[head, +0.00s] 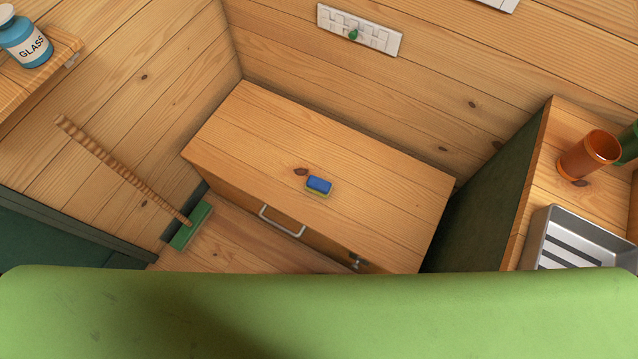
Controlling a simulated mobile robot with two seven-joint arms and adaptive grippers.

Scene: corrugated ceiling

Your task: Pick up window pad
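A small blue pad with a yellowish underside (319,186), which looks like the window pad, lies on top of a wooden cabinet (260,130). It rests near the cabinet's front edge, beside a dark knot in the wood. Nothing touches or covers it. Neither of my grippers shows in the head view.
The cabinet front has a metal handle (282,222). A green broom (130,175) leans at the left. A glass cleaner bottle (27,43) stands on a shelf at upper left. At right are an orange cup (588,155) and a metal tray (550,222). A green surface (320,310) spans the foreground.

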